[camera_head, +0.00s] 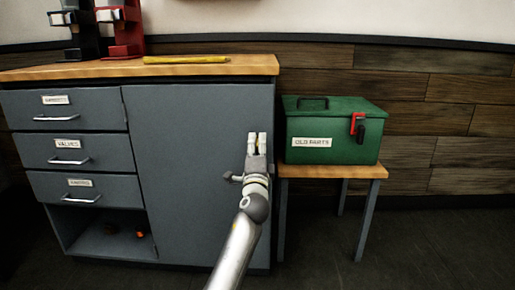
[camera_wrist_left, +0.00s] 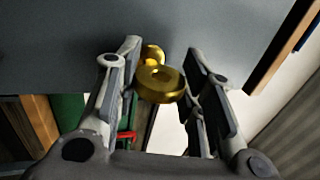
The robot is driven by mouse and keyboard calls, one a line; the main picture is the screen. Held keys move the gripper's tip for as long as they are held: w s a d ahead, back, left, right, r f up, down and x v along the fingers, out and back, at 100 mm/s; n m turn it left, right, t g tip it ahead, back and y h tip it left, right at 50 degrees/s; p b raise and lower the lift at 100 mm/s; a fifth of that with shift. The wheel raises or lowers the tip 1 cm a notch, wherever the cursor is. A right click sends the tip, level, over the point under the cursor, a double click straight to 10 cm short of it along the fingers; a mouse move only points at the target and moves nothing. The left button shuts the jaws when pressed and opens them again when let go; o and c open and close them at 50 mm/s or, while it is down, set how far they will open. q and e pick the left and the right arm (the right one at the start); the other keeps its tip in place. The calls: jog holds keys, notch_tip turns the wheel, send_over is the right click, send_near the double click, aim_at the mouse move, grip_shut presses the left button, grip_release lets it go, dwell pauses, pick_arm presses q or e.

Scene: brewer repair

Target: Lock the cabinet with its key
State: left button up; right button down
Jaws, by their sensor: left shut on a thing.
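The grey cabinet (camera_head: 200,150) has a wooden top and a large plain door on its right side. My left gripper (camera_head: 257,143) is in front of this door, near its right edge. In the left wrist view its fingers (camera_wrist_left: 163,92) are on either side of a round brass key head (camera_wrist_left: 160,84), and it is shut on the key. A smaller brass piece (camera_wrist_left: 153,54) shows just behind, against the grey door; it looks like the lock. The key's shaft is hidden, so I cannot tell whether it is in the lock. My right gripper is not in view.
A green box (camera_head: 335,145) labelled "OLD PARTS", with a red latch (camera_head: 357,124), stands on a small table (camera_head: 340,171) to the right. Labelled drawers (camera_head: 70,150) are on the left. A yellow bar (camera_head: 187,59) and red and black machines (camera_head: 121,35) are on the cabinet top.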

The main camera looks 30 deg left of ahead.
pick_arm(q)
jog(key=o, duration=1.1)
jog(key=shift+c, duration=0.2)
jog(key=shift+s+f, duration=0.1)
jog(key=v, duration=1.2)
